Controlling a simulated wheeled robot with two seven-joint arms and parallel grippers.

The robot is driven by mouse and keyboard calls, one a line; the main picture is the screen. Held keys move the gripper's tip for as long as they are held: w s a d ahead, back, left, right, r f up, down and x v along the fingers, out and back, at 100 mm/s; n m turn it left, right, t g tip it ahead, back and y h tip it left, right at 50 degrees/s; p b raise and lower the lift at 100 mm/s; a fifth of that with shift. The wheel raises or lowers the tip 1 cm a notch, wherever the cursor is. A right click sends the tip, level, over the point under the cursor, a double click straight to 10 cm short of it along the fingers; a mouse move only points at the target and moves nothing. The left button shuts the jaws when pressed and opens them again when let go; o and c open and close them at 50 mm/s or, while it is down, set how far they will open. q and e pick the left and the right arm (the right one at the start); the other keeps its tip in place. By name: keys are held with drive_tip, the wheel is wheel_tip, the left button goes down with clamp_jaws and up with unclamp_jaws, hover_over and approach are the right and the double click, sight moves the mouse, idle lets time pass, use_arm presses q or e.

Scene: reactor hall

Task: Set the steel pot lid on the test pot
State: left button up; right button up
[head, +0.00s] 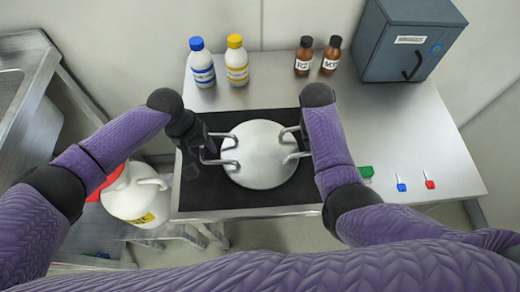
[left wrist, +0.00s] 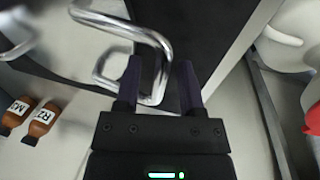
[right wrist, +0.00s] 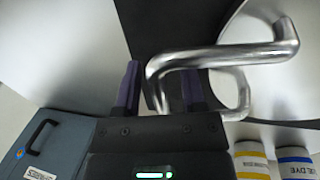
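A round steel disc with a U-shaped wire handle on each side, seemingly the pot lid (head: 260,155), is over a black mat (head: 285,200). No separate test pot shows; I cannot tell whether it is under the disc. My left gripper (left wrist: 160,65) is open at the left handle (left wrist: 152,70), with the bar's outer bend between its fingers. My right gripper (right wrist: 160,70) is open at the right handle (right wrist: 225,52), whose bend also shows between the fingers. In the head view the right fingers are mostly hidden by my arm.
Behind stand blue-capped (head: 202,65) and yellow-capped (head: 237,62) bottles, two brown bottles (head: 304,58) and a grey-blue cabinet (head: 410,42). Small green (head: 366,172), blue (head: 401,185) and red (head: 429,182) items lie at right. A white jug (head: 135,200) is left of the steel table (head: 425,130).

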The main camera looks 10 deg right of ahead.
use_arm(q)
clamp_jaws()
use_arm(e)
clamp_jaws()
idle(0.9)
